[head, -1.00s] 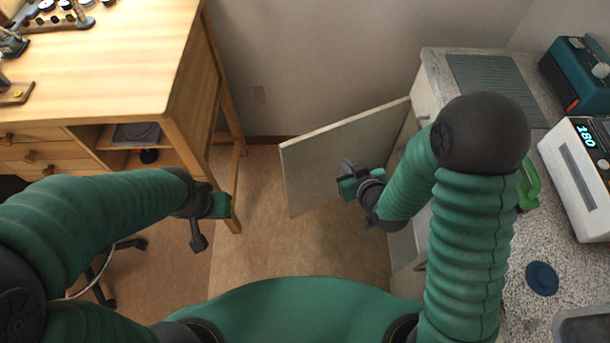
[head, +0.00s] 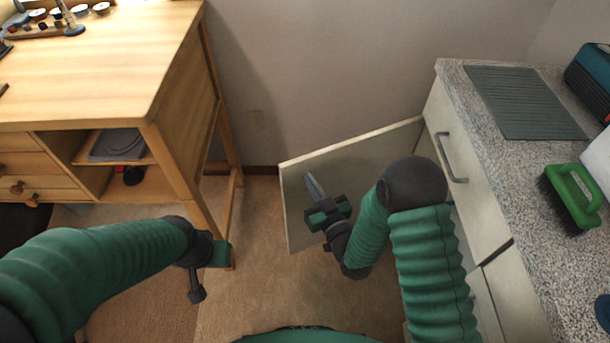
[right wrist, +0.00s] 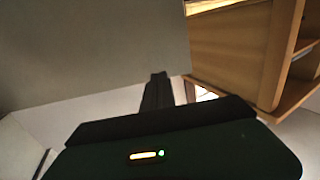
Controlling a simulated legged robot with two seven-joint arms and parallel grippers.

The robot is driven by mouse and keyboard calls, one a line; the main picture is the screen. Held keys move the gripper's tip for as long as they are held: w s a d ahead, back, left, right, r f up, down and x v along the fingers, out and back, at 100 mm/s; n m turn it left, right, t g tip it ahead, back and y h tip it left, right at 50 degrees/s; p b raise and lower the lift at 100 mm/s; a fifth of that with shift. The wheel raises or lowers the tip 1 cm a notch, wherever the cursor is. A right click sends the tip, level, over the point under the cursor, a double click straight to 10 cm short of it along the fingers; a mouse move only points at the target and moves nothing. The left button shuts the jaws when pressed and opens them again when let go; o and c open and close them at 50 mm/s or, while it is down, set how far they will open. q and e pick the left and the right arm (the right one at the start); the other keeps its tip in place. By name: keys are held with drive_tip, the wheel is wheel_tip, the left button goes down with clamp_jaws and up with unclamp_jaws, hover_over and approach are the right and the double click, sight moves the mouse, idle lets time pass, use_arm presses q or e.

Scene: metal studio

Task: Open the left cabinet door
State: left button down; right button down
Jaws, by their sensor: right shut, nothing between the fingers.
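The left cabinet door (head: 375,155) stands swung well out from the counter cabinet (head: 460,180) in the head view. Its inner face is toward me. My right gripper (head: 314,187) is shut and empty, in front of that inner face near the door's free edge. In the right wrist view the door (right wrist: 90,50) fills the upper left, with the shut fingers (right wrist: 157,92) close to its lower edge; I cannot tell whether they touch it. My left gripper (head: 200,272) hangs near the desk leg; its finger opening cannot be made out.
A wooden desk (head: 100,65) with drawers stands at the left. The counter (head: 500,150) at the right holds a grey mat (head: 524,102) and a green-handled brush (head: 573,195). Brown floor (head: 255,260) lies clear between desk and cabinet.

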sight(301, 166)
drive_tip(key=shift+x, duration=1.75)
